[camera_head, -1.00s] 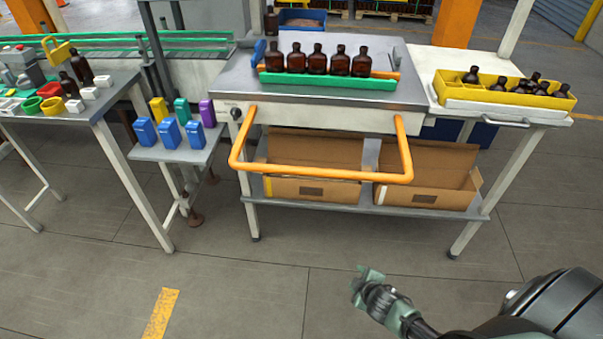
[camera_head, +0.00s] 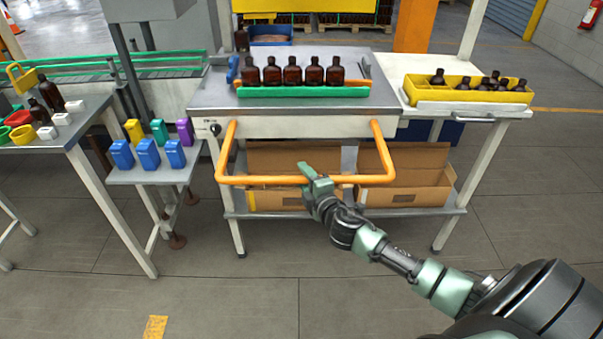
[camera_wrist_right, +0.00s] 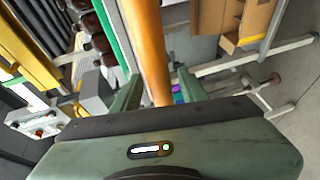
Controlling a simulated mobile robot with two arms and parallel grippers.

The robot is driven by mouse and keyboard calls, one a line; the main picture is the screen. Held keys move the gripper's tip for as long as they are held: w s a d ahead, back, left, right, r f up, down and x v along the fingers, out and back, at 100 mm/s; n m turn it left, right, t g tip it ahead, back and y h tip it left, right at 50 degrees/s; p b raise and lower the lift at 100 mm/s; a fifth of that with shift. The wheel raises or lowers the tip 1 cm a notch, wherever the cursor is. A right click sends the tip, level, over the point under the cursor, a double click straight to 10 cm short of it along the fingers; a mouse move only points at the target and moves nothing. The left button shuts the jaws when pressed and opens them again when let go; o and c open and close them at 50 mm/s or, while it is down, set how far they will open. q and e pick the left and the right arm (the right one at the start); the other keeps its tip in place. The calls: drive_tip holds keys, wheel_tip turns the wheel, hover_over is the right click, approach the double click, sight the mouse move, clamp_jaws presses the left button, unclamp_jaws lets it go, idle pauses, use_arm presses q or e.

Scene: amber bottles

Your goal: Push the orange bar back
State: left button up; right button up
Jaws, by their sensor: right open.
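The orange bar (camera_head: 255,180) is a U-shaped handle at the front of the metal work table (camera_head: 215,95). It sticks out toward me and hangs below the tabletop's front edge. My right gripper (camera_head: 312,178) is at the bar's front run, a little right of its middle. In the right wrist view the bar (camera_wrist_right: 150,50) runs between the two open fingers (camera_wrist_right: 158,92), which are not closed on it. Whether a finger or the palm touches the bar I cannot tell. My left gripper is not in view.
Several amber bottles (camera_head: 293,77) stand in a row behind a green strip (camera_head: 290,91) on the table. Cardboard boxes (camera_head: 410,196) lie on the shelf below the bar. A yellow tray (camera_head: 420,92) with bottles is at right. Blue containers (camera_head: 148,154) stand on a low table at left.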

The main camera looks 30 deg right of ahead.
drive_tip(key=shift+x, duration=1)
drive_tip(key=shift+f, duration=0.1)
drive_tip(key=shift+c, duration=0.3)
clamp_jaws()
idle(0.4)
